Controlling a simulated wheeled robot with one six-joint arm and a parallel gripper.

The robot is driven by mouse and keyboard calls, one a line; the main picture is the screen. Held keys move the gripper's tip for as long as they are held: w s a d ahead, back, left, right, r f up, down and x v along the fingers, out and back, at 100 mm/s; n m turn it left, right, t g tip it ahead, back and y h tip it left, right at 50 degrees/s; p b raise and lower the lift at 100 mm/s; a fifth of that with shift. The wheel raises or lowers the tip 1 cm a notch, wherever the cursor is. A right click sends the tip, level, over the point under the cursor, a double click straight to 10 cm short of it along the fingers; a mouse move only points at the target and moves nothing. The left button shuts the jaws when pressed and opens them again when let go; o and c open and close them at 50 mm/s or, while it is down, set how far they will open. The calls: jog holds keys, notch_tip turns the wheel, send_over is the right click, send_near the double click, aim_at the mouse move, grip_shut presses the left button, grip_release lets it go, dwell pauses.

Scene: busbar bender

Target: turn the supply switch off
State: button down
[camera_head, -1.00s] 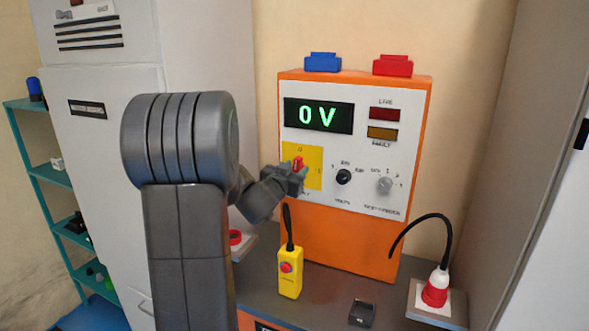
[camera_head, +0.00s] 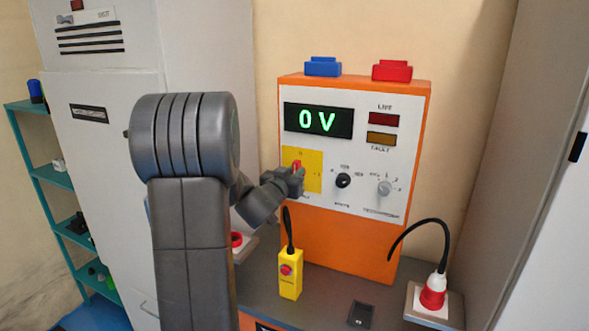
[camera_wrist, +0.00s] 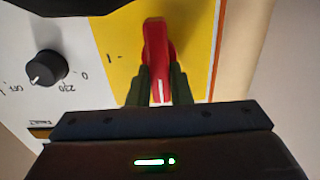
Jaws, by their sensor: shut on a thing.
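The supply switch is a red handle (camera_wrist: 157,55) on a yellow plate (camera_wrist: 195,30). In the head view the red handle (camera_head: 297,166) shows on the yellow plate (camera_head: 313,171) at the left of the orange unit's white panel. My gripper (camera_wrist: 160,88) is shut on the handle's near end, one finger on each side. In the wrist view the handle lies almost straight up and down the picture, with a white line at its gripped end. A "1" mark is on the plate to its left. In the head view my gripper (camera_head: 292,180) hides the handle's lower part.
The orange unit's display (camera_head: 318,119) reads 0 V. The red lamp (camera_head: 384,120) and amber lamp (camera_head: 381,139) look dark. A black knob (camera_head: 343,181) and a grey knob (camera_head: 384,188) are to the right. A yellow pendant (camera_head: 290,273) stands below on the bench.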

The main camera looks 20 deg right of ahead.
jog(key=c, duration=1.3)
grip_release()
jog(key=b+v, duration=0.2)
jog(key=v, duration=1.2)
jog(key=shift+d, duration=0.1)
jog(key=shift+m, duration=0.3)
jog(key=p+x, duration=0.1)
jog(key=x, duration=1.3)
